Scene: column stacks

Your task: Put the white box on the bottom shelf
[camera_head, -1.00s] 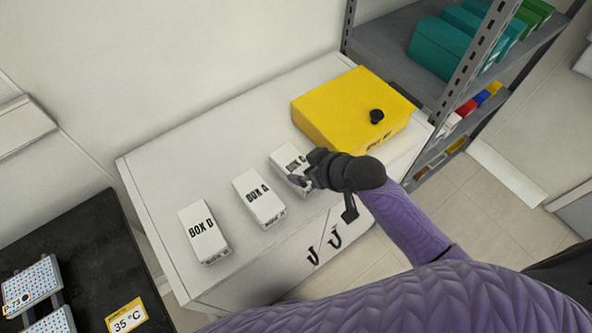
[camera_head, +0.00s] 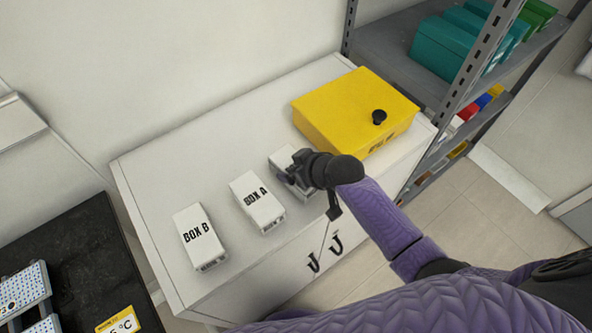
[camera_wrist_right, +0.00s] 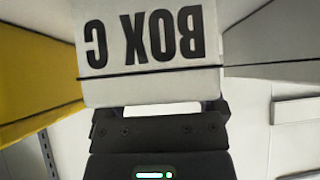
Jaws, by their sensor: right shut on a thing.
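Three white boxes are in a row on the white cabinet: BOX B (camera_head: 201,240), BOX A (camera_head: 258,203) and BOX C (camera_head: 283,158). My right gripper (camera_head: 290,178) is shut on BOX C, the one nearest the yellow box, and hides much of it. In the right wrist view BOX C (camera_wrist_right: 150,45) fills the top middle, its label upside down, against the gripper (camera_wrist_right: 155,108). I cannot tell whether BOX C is lifted off the cabinet top. A grey shelf rack (camera_head: 385,45) stands at the right; its lowest level is partly hidden. My left gripper is out of view.
A yellow box (camera_head: 350,105) with a black knob stands on the cabinet (camera_head: 145,180), close behind BOX C. Teal boxes (camera_head: 445,45) fill part of the upper shelf, with small coloured boxes (camera_head: 470,110) below. A black bench (camera_head: 60,240) is at lower left.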

